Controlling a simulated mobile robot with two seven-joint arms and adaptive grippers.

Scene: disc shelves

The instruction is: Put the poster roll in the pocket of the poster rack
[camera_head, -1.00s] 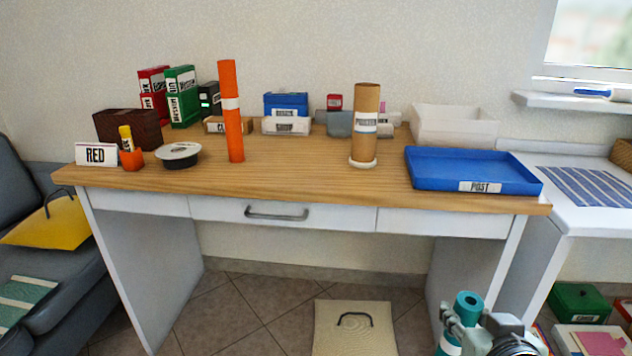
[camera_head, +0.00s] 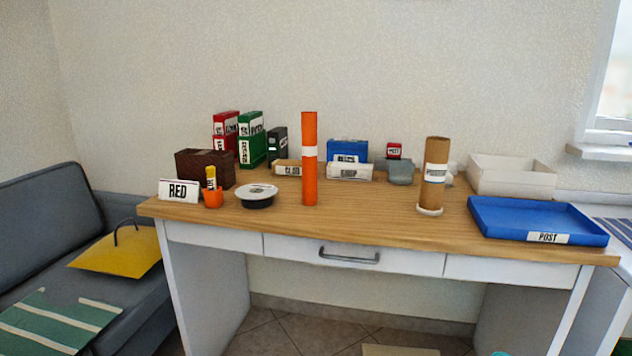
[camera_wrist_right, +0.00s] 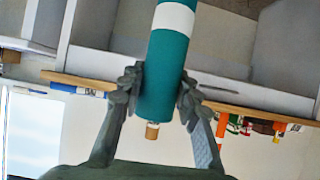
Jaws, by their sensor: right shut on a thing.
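The poster roll is a teal tube with a white band (camera_wrist_right: 166,65). In the right wrist view my right gripper (camera_wrist_right: 160,95) is shut on it, with a finger on each side near its end. In the head view only a teal sliver (camera_head: 501,353) shows at the bottom edge, and the right gripper is out of that view. No poster rack can be made out for certain. On the desk, a brown tube with a white label (camera_head: 435,172) stands upright on a pale round base, and an orange tube (camera_head: 309,160) stands upright. My left gripper is not seen.
The wooden desk (camera_head: 380,217) carries a blue tray (camera_head: 540,218), a white box (camera_head: 512,178), a round dish (camera_head: 256,196), a RED sign (camera_head: 179,190) and several small boxes at the back. A grey sofa (camera_head: 60,240) stands left. The desk's front middle is clear.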

